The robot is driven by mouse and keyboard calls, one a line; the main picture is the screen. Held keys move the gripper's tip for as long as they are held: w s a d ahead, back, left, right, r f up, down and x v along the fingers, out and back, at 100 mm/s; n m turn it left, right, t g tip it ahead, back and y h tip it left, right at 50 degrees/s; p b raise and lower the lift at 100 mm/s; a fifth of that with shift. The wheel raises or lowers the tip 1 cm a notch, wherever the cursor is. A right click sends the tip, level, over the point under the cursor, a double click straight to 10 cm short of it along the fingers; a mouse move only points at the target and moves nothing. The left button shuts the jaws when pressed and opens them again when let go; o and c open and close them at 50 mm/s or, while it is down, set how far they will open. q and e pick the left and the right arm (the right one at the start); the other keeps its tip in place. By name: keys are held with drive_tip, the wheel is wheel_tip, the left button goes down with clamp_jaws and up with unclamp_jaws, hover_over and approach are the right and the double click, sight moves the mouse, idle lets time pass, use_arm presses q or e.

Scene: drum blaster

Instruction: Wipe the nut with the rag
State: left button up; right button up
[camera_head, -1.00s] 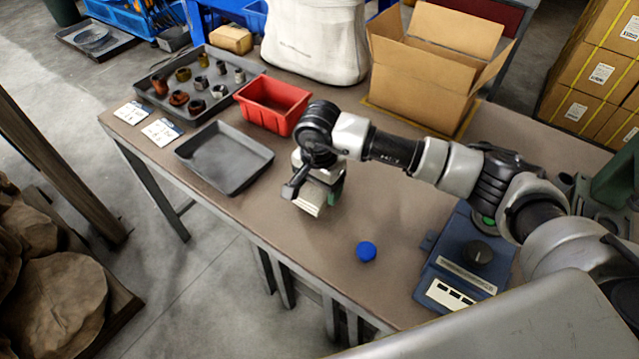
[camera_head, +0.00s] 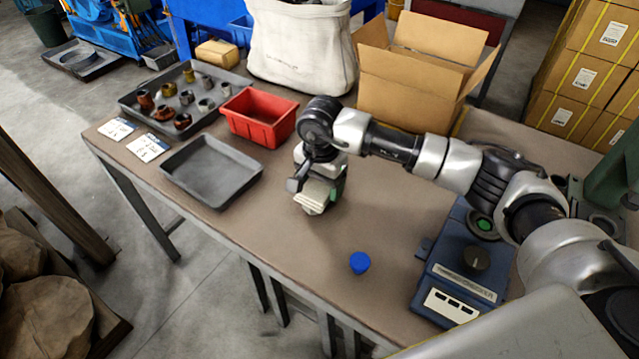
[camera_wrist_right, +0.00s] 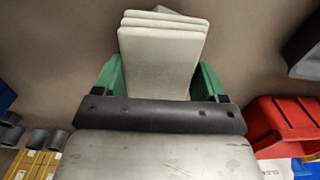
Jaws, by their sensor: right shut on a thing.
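My right gripper (camera_head: 318,196) is over the middle of the table, shut on a folded off-white rag (camera_head: 313,198). In the right wrist view the rag (camera_wrist_right: 162,60) shows as a layered pad sticking out between the green fingers. Several metal fittings, grey, brass and rust-coloured, stand in a dark tray (camera_head: 213,119) at the back left; a rusty one (camera_head: 182,121) is near its front edge. I cannot tell which of them is the nut. My right gripper is well to the right of that tray. My left gripper is not in view.
An empty grey tray (camera_head: 212,172) and a red bin (camera_head: 258,117) lie left of my right gripper. A blue cap (camera_head: 360,263) and a blue scale-like device (camera_head: 462,270) are at the front right. A white sack (camera_head: 300,45) and open carton (camera_head: 410,95) stand behind.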

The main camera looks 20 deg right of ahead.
drive_tip(key=shift+r+p, duration=1.65)
drive_tip(key=shift+r, duration=1.4)
drive_tip(key=s+d+r+n+p, duration=0.1)
drive_tip(key=s+r+n+p, duration=0.1)
drive_tip(key=s+n, duration=0.3)
drive_tip(key=s+d+r+n+p, duration=0.1)
drive_tip(key=s+n, duration=0.4)
drive_tip(key=s, duration=0.5)
wheel_tip(320, 180, up, 3)
drive_tip(key=shift+s+f+p, duration=0.15)
drive_tip(key=shift+s+p, duration=0.15)
drive_tip(key=shift+p, duration=0.5)
